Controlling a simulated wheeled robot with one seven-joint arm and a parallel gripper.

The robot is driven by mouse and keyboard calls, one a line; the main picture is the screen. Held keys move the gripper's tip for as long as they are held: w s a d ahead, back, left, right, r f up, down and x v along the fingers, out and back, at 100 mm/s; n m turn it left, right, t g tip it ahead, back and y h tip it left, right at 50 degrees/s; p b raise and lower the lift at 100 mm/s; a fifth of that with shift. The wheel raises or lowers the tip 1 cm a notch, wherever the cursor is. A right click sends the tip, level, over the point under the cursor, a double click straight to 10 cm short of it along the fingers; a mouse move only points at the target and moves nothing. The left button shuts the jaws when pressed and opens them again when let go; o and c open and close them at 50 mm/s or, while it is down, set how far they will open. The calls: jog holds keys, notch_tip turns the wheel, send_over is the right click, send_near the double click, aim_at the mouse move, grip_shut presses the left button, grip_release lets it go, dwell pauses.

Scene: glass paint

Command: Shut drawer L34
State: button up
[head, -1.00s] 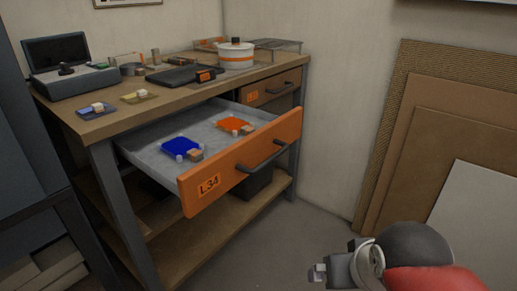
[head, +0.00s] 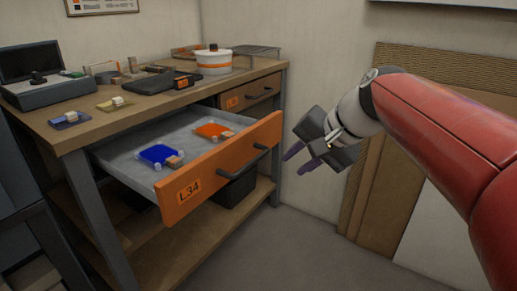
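Drawer L34 (head: 215,165) has an orange front with an L34 label and a dark bar handle (head: 240,159). It is pulled well out of the wooden workbench (head: 75,131). Inside its grey tray lie a blue item (head: 159,154) and an orange item (head: 212,130), each with small pale and wooden parts. My gripper (head: 298,162) is to the right of the drawer front, apart from it, pointing down and left. Its two dark fingers are spread, with nothing seen between them.
A second, closed drawer (head: 245,94) sits behind at the bench's right. The benchtop holds a white pot (head: 214,62), a dark flat device (head: 160,83) and a grey case (head: 45,84). Brown boards (head: 390,200) lean on the right wall. Floor in front is clear.

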aim_at(250, 151)
jog(key=shift+m+y, duration=0.8)
jog(key=shift+y, duration=0.1)
jog(key=w+r, duration=0.1)
jog(key=w, duration=0.1)
jog(key=w+r, duration=0.1)
jog(key=w, duration=0.1)
jog(key=w+a+r, duration=0.1)
jog(key=w, duration=0.2)
jog(key=shift+r, duration=0.3)
grip_shut()
jog(key=x, duration=1)
jog(key=shift+w+r, duration=0.15)
jog(key=shift+r, duration=0.05)
